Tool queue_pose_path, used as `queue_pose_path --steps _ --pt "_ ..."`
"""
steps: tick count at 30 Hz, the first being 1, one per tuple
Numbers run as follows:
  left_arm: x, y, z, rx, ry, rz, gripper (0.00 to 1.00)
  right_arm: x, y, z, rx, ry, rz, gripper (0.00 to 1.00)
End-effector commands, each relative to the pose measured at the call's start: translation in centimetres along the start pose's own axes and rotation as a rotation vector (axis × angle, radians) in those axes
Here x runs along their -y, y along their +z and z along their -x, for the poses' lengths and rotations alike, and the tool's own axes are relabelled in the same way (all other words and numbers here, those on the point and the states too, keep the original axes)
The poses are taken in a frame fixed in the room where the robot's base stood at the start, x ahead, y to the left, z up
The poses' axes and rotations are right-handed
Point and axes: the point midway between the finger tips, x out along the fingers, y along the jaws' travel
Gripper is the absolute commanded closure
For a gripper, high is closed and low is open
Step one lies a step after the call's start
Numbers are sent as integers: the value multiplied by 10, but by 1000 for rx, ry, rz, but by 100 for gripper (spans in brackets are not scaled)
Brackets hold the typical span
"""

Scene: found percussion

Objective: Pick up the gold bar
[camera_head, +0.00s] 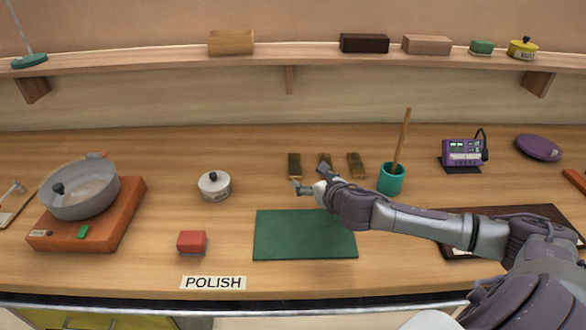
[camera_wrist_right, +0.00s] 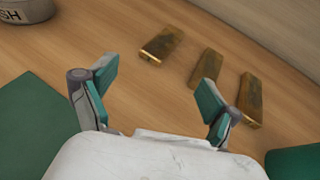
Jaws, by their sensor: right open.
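Three gold-brown bars lie apart on the wooden bench: a left bar (camera_head: 294,166), a middle bar (camera_head: 325,160) and a right bar (camera_head: 356,165). In the right wrist view they show as a left bar (camera_wrist_right: 162,43), a middle bar (camera_wrist_right: 206,67) and a right bar (camera_wrist_right: 250,98). My right gripper (camera_head: 306,187) is just in front of them, open and empty; its spread fingers (camera_wrist_right: 157,85) show in the wrist view, with the bars beyond. The middle bar's near end is partly hidden by the gripper in the head view. My left gripper is not in view.
A teal cup (camera_head: 391,182) with a stick stands right of the bars. A green mat (camera_head: 300,245) lies in front. A white tin (camera_head: 214,187), red block (camera_head: 192,242) and orange-based pan (camera_head: 85,190) are left. A shelf (camera_head: 130,62) runs behind.

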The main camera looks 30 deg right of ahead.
Motion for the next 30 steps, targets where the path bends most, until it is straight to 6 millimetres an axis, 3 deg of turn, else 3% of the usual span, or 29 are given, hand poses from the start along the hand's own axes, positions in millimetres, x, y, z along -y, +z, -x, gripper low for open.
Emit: queue_pose_path --steps 9,17,24,30 --pt "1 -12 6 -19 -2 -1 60 -1 2 -58 1 1 -5 11" --pt "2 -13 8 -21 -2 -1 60 0 4 -76 1 1 -2 11" --pt "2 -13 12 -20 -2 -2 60 1 7 -108 0 0 -4 11" --pt "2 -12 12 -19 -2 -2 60 1 6 -120 -1 1 -1 11"
